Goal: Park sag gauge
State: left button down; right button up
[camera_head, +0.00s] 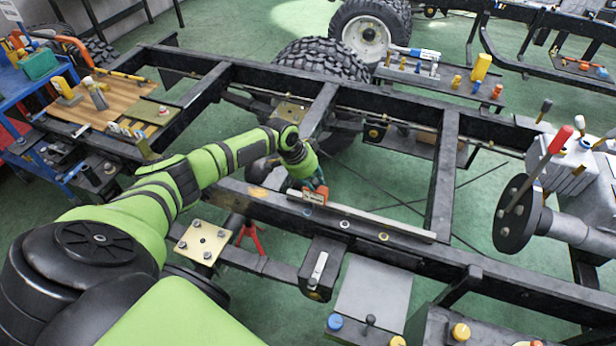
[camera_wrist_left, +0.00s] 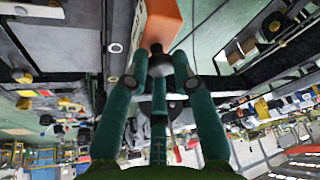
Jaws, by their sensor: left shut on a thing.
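An orange block with a pale label (camera_head: 316,196), likely the sag gauge or its handle, sits at the left end of a long pale bar (camera_head: 375,222). The bar lies along the near black chassis rail; I cannot tell whether block and bar are one piece. My left gripper (camera_head: 313,186) reaches down to the block from behind and is shut on it. In the left wrist view the teal fingers (camera_wrist_left: 163,72) close around a dark knob below the orange block (camera_wrist_left: 166,22). The fingertips are partly hidden in the head view. My right gripper is not in view.
Black chassis rails and crossmembers (camera_head: 445,170) surround the arm. A yellowish plate with bolts (camera_head: 202,242) is left of the gauge. A grey panel (camera_head: 374,296) and small colored knobs lie in front. A dark disc hub (camera_head: 518,213) stands at right.

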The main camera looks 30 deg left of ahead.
pick_arm(q)
jog(key=w+d, duration=0.1)
jog(key=d, duration=0.4)
jog(key=w+d, duration=0.1)
jog(key=d, duration=0.5)
jog(key=w+d, duration=0.2)
jog(key=d, duration=0.3)
jog(key=shift+d, duration=0.4)
jog(key=w+d+b, duration=0.1)
jog(key=d+b, duration=0.1)
jog(key=d, duration=0.2)
jog(key=w+d+b, duration=0.1)
jog(key=d+b, duration=0.1)
jog(key=d, duration=0.3)
jog(key=w+d+b, duration=0.1)
jog(key=d+b, duration=0.1)
jog(key=d, duration=0.2)
jog(key=shift+w+d, duration=0.2)
jog(key=shift+d, duration=0.05)
jog(key=shift+w+d+r, duration=0.15)
jog(key=shift+d, duration=0.45)
jog(key=c, duration=1)
grip_release()
jog(key=v, duration=1.2)
jog(key=shift+a, duration=0.2)
